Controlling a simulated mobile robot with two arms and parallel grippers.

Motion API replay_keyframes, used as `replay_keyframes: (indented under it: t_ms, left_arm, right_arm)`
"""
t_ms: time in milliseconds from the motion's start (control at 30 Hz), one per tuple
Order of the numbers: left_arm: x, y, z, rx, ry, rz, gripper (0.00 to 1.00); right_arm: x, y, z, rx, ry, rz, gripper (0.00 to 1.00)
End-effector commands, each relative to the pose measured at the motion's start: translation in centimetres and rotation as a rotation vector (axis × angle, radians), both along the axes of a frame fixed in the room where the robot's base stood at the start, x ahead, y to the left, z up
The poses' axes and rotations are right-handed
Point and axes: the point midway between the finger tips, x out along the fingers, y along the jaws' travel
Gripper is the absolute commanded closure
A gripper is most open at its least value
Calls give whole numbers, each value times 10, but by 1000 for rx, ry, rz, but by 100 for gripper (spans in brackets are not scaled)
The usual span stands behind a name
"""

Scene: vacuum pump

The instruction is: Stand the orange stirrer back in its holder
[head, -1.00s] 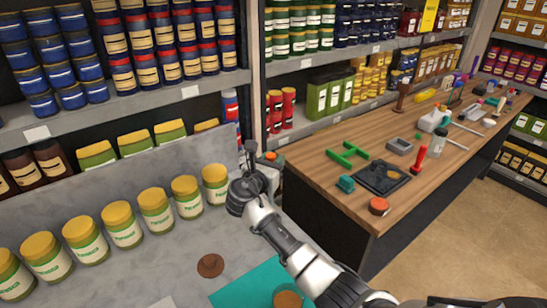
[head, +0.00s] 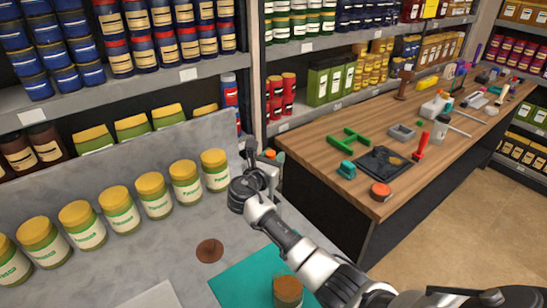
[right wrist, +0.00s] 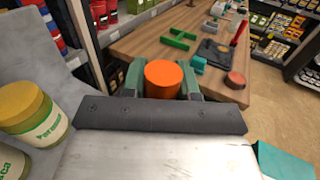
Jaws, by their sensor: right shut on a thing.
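The orange stirrer shows as a round orange end (right wrist: 164,79) in the right wrist view, between the two green-grey fingers. A small bit of the orange stirrer (head: 270,154) also shows in the head view. My right gripper (right wrist: 163,86) is shut on it, at the back right edge of the grey counter, beside the end jar of the row. In the head view this gripper (head: 268,160) is small and partly covered by its own wrist. The stirrer's lower part is hidden. I cannot make out its holder. My left gripper is not in view.
A row of yellow-lidded jars (head: 155,196) stands left of the gripper. A brown disc (head: 209,250) and a teal mat (head: 235,279) with an orange-brown-topped pot (head: 288,290) lie nearer. Beyond, a wooden bench (head: 330,170) holds tools. Stocked shelves line the back.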

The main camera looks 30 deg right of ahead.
Motion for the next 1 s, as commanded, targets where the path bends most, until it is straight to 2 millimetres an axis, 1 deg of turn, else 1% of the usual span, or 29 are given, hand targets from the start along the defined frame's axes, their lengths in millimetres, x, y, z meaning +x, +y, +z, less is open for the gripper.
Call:
replay_keyframes:
  t_ms: [67,100,267,533,633,767,1000]
  left_arm:
    - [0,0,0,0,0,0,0]
    - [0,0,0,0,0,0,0]
    - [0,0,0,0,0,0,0]
    - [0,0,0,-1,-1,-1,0]
    - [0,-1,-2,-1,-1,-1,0]
    - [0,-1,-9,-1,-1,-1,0]
    - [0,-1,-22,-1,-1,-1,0]
  right_arm:
    - [0,0,0,0,0,0,98]
    - [0,0,0,0,0,0,67]
    - [0,0,0,0,0,0,42]
    - [0,0,0,1,1,0,41]
    - [-3,6,-1,1,1,1,41]
    - [-15,22,-3,3,-1,2,41]
    - [-42,62,-3,4,0,3,41]
